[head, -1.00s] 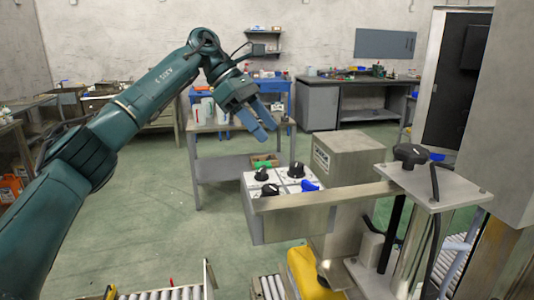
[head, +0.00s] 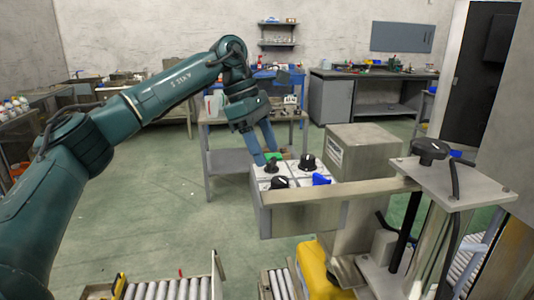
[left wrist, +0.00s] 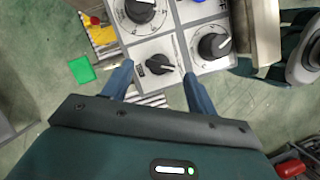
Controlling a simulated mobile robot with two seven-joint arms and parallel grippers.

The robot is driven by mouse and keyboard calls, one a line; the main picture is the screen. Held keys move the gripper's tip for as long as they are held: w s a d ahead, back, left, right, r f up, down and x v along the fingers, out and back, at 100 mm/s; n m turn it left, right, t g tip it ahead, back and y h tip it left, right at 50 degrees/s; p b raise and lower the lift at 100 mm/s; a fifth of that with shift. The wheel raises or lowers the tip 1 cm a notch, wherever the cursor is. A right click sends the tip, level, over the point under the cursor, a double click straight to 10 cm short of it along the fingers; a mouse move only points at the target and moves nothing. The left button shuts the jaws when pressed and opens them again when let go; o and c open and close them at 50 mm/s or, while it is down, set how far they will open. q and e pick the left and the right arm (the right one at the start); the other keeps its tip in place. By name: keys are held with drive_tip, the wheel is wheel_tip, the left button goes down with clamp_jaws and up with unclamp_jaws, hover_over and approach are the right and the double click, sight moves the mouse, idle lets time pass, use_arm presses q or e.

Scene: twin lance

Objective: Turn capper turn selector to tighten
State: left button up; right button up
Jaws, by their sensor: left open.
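The capper control panel (head: 262,183) has black knobs and one blue knob (head: 321,179). The small black selector at the panel's far left corner (head: 272,166) also shows in the left wrist view (left wrist: 160,64), with a pale pointer mark; its label is too small to read. My left gripper (head: 267,158) is open, pointing down just over this selector. In the left wrist view its blue fingers (left wrist: 158,80) stand either side of the selector, with gaps. I cannot tell whether the fingertips are at its height. My right gripper is not in view.
Two larger black dials (left wrist: 140,8) (left wrist: 212,43) sit close to the selector. A metal box (head: 362,150) and the capper's arm stand right of the panel. A grey table (head: 225,160) stands behind. Roller conveyors (head: 165,290) lie in front.

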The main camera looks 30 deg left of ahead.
use_arm(q)
drive_tip(key=shift+x, duration=0.85)
drive_tip(key=c, duration=1)
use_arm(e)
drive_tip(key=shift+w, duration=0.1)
